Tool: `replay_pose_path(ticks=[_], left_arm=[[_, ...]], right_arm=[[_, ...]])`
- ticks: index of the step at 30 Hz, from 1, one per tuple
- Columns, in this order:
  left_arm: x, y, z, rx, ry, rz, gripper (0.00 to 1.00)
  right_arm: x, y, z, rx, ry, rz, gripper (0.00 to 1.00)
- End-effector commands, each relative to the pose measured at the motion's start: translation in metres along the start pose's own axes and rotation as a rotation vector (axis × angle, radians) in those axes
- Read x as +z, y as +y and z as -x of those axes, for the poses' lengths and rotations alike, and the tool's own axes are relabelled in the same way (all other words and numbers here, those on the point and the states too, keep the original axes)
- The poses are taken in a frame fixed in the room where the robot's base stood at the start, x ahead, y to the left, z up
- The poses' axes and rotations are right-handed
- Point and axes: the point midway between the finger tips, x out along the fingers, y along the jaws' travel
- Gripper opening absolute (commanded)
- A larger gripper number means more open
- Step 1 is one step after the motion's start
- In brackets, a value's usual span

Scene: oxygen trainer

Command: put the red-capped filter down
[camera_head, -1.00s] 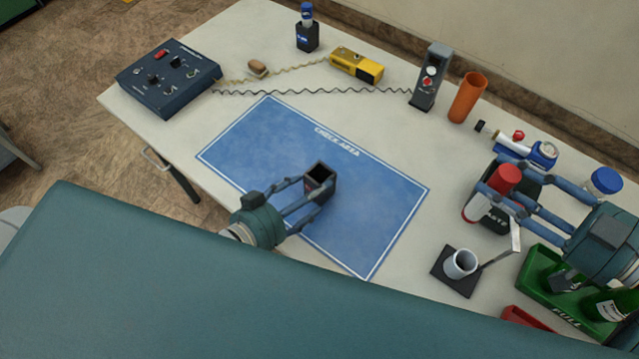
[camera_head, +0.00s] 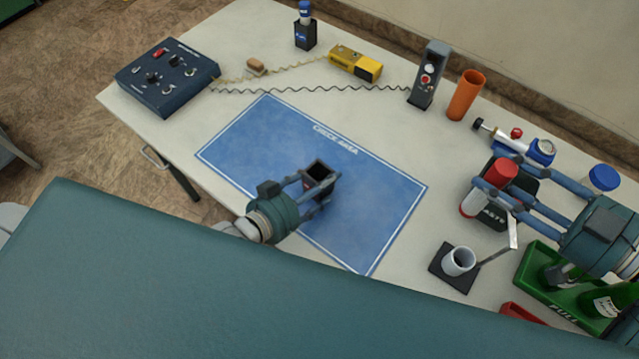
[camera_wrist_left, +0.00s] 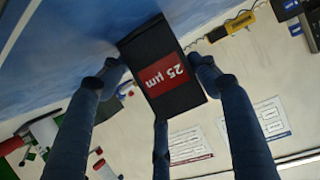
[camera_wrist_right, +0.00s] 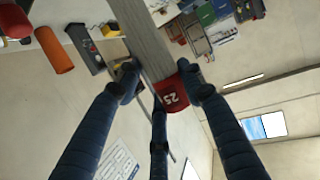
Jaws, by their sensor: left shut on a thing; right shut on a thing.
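The red-capped filter (camera_head: 502,172) is in my right gripper (camera_head: 488,174), above a black box marked as waste (camera_head: 496,217). Its cap faces up and its pale body slants down to the left. In the right wrist view the fingers close around the filter (camera_wrist_right: 172,92), whose red band reads "25". My left gripper (camera_head: 316,188) is shut on a black open-topped square holder (camera_head: 318,172) over the blue check area (camera_head: 255,150). In the left wrist view the holder (camera_wrist_left: 165,72) has a red "25 µm" label. I cannot tell whether it touches the mat.
A white cup on a black base (camera_head: 459,261) and a green tray (camera_head: 533,274) with bottles lie near my right arm. An orange tube (camera_head: 466,95), a grey device (camera_head: 429,75) and a gauge fitting (camera_head: 540,150) stand behind. Much of the check area is clear.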

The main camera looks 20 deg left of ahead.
Motion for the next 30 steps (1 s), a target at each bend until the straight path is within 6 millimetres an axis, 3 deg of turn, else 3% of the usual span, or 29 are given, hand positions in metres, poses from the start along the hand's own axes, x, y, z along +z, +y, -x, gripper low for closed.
replay_pose_path(ticks=[5, 8, 12, 18, 24, 30], left_arm=[[-0.001, 0.000, 0.000, 0.000, 0.001, 0.000, 0.33], [-0.001, 0.000, 0.000, 0.000, 0.002, 0.000, 0.33], [-0.001, 0.000, 0.000, 0.000, 0.002, 0.000, 0.33], [-0.001, 0.000, 0.000, 0.000, 0.001, 0.000, 0.33], [-0.001, 0.000, 0.000, 0.000, 0.001, 0.000, 0.33], [-0.001, 0.000, 0.000, 0.000, 0.002, 0.000, 0.33]], right_arm=[[-0.008, -0.003, -0.045, -0.017, 0.006, 0.006, 0.11], [-0.015, -0.012, -0.089, -0.033, 0.009, 0.012, 0.11], [-0.027, -0.038, -0.156, -0.062, 0.014, 0.024, 0.11], [-0.042, -0.092, -0.230, -0.115, 0.020, 0.042, 0.11], [-0.048, -0.133, -0.264, -0.156, 0.023, 0.053, 0.11], [-0.028, -0.144, -0.278, -0.168, 0.019, 0.049, 0.11]])
